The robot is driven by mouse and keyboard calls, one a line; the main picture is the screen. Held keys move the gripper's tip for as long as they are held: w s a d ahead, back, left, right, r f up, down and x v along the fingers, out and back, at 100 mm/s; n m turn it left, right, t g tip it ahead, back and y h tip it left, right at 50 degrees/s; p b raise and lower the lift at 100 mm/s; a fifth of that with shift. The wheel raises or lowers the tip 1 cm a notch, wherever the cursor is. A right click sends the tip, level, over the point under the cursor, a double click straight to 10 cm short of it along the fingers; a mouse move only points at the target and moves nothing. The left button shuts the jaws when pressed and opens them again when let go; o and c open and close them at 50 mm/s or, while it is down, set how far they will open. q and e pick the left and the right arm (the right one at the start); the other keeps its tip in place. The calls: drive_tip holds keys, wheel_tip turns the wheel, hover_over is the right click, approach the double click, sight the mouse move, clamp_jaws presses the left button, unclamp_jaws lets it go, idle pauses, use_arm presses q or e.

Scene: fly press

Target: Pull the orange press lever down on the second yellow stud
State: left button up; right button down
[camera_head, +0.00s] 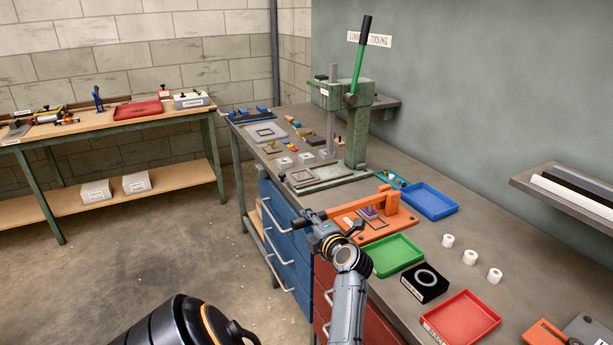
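The orange press (384,203) stands on the bench, with its orange lever (358,203) lying low and nearly level over the base. A small purple block (368,213) sits under the lever. A yellow stud on it is too small to make out. My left gripper (307,220) is at the bench's front edge, just left of the orange press, and appears apart from the lever. Its fingers are small and dark, so I cannot tell whether they are open. My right gripper is not in view.
A green tray (394,254), blue tray (430,200) and red tray (461,319) lie near the press. A black block with a ring (425,282) and white cylinders (470,257) stand to the right. A tall green fly press (357,130) stands behind.

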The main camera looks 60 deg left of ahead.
use_arm(q)
drive_tip(key=shift+d+r, duration=0.2)
drive_tip(key=shift+d, duration=0.05)
drive_tip(key=shift+r, duration=0.1)
drive_tip(key=shift+a, duration=0.25)
drive_tip(key=shift+a+r, duration=0.1)
drive_tip(key=shift+r, duration=0.3)
drive_tip(key=r, duration=0.9)
drive_tip(key=shift+d+r, duration=0.15)
drive_tip(key=shift+d, duration=0.15)
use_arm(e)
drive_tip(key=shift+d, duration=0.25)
use_arm(q)
drive_tip(key=shift+d, duration=0.1)
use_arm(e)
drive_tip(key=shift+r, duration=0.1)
